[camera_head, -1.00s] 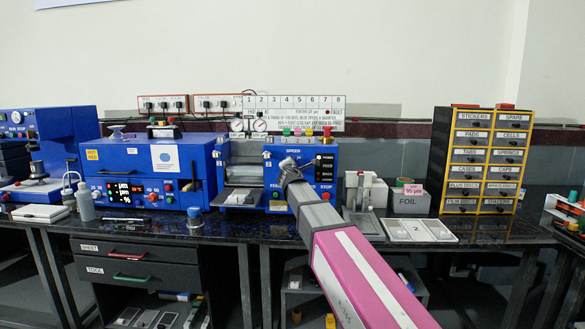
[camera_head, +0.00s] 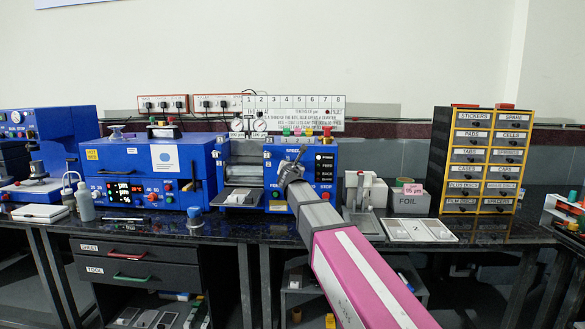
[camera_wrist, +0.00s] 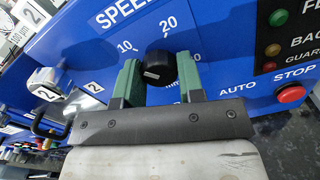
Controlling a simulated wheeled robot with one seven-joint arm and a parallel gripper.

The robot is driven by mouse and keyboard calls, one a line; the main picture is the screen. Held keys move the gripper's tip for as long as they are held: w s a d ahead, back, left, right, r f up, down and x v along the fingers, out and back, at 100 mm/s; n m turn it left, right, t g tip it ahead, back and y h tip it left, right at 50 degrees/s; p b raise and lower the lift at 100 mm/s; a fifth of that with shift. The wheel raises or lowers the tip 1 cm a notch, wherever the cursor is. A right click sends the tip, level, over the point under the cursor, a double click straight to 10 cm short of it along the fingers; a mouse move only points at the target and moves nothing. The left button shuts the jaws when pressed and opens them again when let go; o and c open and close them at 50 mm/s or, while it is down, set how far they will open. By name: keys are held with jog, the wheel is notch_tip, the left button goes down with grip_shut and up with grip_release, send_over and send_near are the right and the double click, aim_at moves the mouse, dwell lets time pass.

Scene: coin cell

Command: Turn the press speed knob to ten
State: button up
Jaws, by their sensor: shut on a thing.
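The black press speed knob (camera_wrist: 158,68) sits on the blue press panel, under the word SPEED, in the wrist view. The numbers 10 and 20 show at its upper left and top; a pale mark shows on its lower left part. My gripper (camera_wrist: 159,62) has its green fingers on either side of the knob, shut on it. In the head view my gripper (camera_head: 299,155) is at the front of the blue press (camera_head: 322,160) and hides the knob.
Red STOP (camera_wrist: 291,94) and amber and green buttons lie right of the knob. A metal part tagged 2 (camera_wrist: 45,80) juts out at left. In the head view, a small grey press (camera_head: 365,190) stands right of my arm.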

jog(key=shift+f, duration=0.1)
dwell(0.4)
jog(key=o, duration=0.9)
jog(key=s, duration=1.1)
jog(key=shift+a, duration=0.2)
